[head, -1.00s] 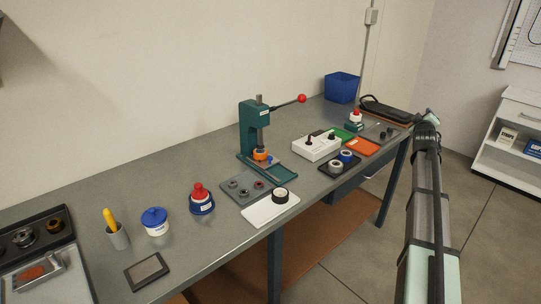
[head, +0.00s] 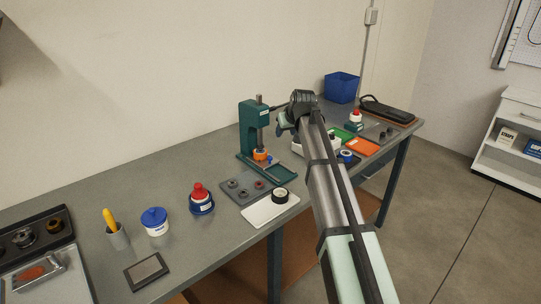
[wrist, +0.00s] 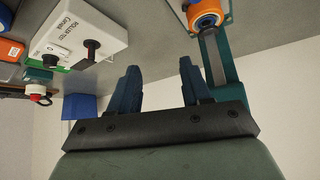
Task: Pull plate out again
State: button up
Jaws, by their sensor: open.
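The green press (head: 248,125) stands near the middle of the bench. Its flat base plate with a grey strip (head: 279,170) reaches out at the front right. An orange ring part (head: 260,154) sits under the ram; it also shows at the top of the wrist view (wrist: 205,17), above the grey strip and green body (wrist: 222,62). My gripper (wrist: 160,70) is open, with nothing between its fingers. In the head view it is right of the press, where my wrist hides the lever's red knob. I cannot tell whether it touches the lever.
A white control box (wrist: 85,30) is close to my gripper, partly behind my arm in the head view. An orange tray (head: 362,147) and a blue bin (head: 341,87) are farther right. A grey part holder (head: 246,187) and white pad (head: 270,208) lie before the press.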

aim_at(270, 157)
jog(key=s+a+r+g+h, duration=0.1)
jog(key=s+a+r+g, duration=0.25)
jog(key=s, duration=0.25)
jog(key=shift+t, duration=0.35)
jog(key=x, duration=1.4)
jog(key=shift+s+a+f, duration=0.1)
jog(key=shift+s, duration=0.05)
jog(key=shift+c, duration=0.2)
grip_shut()
